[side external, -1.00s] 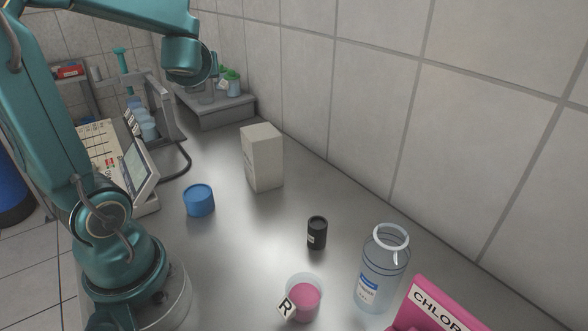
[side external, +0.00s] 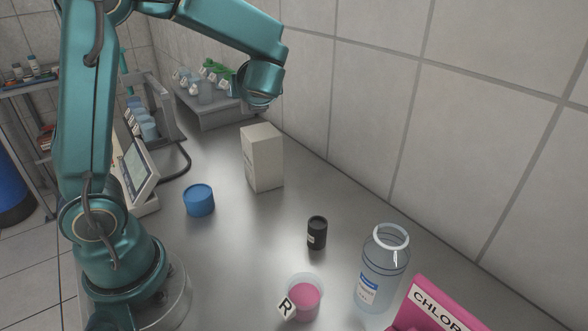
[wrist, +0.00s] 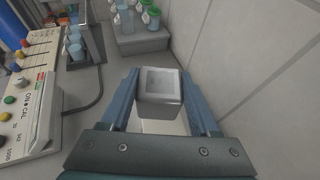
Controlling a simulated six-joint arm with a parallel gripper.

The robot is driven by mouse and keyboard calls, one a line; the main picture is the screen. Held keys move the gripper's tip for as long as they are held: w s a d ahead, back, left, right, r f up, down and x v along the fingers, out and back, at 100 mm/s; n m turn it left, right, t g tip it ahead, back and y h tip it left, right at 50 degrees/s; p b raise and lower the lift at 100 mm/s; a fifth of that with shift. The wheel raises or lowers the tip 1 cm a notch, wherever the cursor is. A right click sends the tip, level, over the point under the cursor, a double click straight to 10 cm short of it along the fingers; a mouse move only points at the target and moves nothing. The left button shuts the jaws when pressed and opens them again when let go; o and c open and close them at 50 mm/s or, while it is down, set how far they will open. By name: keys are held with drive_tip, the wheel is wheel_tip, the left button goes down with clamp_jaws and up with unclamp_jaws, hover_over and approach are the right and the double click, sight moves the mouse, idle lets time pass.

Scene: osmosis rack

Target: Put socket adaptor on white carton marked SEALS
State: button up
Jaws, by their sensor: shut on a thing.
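The socket adaptor (wrist: 160,86) is a grey, square-ended block with a shallow recessed face in the wrist view. My gripper (wrist: 160,78) is shut on it, one finger on each side. The white carton (side external: 262,160) stands upright on the bench near the wall in the side view. Part of a pale surface, apparently the carton (wrist: 165,127), shows below the adaptor in the wrist view. My wrist is above the carton in the side view, and the fingers and adaptor are mostly hidden there. The SEALS marking is not readable.
A blue cap (side external: 199,200), a black canister (side external: 317,233), a beaker of pink liquid (side external: 304,299) and a clear bottle (side external: 384,270) stand on the bench. A metering unit (wrist: 32,105) is at left. The tiled wall is close on the right.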

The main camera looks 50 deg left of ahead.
sight(260, 111)
drive_tip(key=shift+w+d+f, duration=0.35)
drive_tip(key=shift+w, duration=0.15)
drive_tip(key=shift+f, duration=2.05)
drive_tip(key=o, duration=1.4)
drive_tip(key=shift+f, duration=0.1)
